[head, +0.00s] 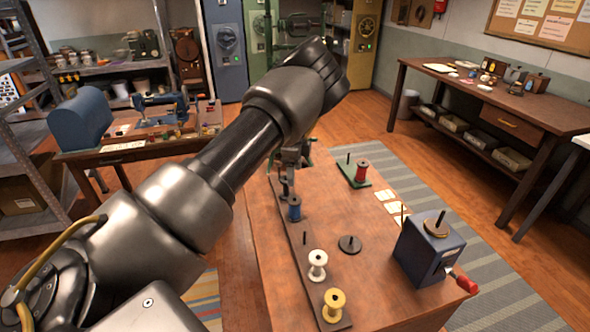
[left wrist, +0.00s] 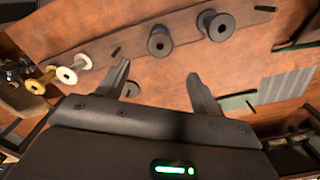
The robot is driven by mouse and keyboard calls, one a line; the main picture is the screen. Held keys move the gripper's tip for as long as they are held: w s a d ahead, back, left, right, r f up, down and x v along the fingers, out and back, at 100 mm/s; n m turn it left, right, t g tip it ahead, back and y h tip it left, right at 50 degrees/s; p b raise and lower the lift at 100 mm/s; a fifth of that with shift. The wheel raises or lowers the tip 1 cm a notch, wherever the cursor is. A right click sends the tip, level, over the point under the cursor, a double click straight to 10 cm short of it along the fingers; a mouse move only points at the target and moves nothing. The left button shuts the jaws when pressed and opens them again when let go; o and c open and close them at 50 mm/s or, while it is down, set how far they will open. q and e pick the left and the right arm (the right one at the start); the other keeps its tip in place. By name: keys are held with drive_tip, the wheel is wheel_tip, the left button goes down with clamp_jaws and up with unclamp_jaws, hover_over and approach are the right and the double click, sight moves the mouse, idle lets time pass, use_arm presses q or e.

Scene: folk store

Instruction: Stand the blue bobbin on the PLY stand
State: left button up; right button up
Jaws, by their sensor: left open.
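The blue bobbin (head: 294,208) stands upright on the long dark peg board (head: 312,292) at the bench's left edge. In the left wrist view a dark bobbin (left wrist: 160,42), seemingly the blue one, lies just beyond and between my fingertips. My right gripper is out of view.
White (head: 317,266) and yellow (head: 333,304) bobbins stand on the board, with an empty peg (head: 304,238) between blue and white. A dark round disc with a peg (head: 349,244) and a blue cranked box (head: 428,252) are to the right. Cards (head: 386,197) lie beyond.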

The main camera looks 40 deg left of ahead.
use_arm(q)
drive_tip(key=b, duration=0.6)
hover_over(294, 196)
drive_tip(key=s+d, duration=0.1)
wheel_tip(294, 196, down, 7)
drive_tip(key=shift+s+d+r, duration=0.15)
drive_tip(key=shift+f, duration=0.3)
wheel_tip(294, 196, down, 3)
drive_tip(key=shift+r+b, duration=0.1)
drive_tip(key=shift+b, duration=0.4)
drive_tip(key=shift+f, duration=0.4)
drive_tip(key=c, duration=0.4)
drive_tip(key=shift+c, duration=1.1)
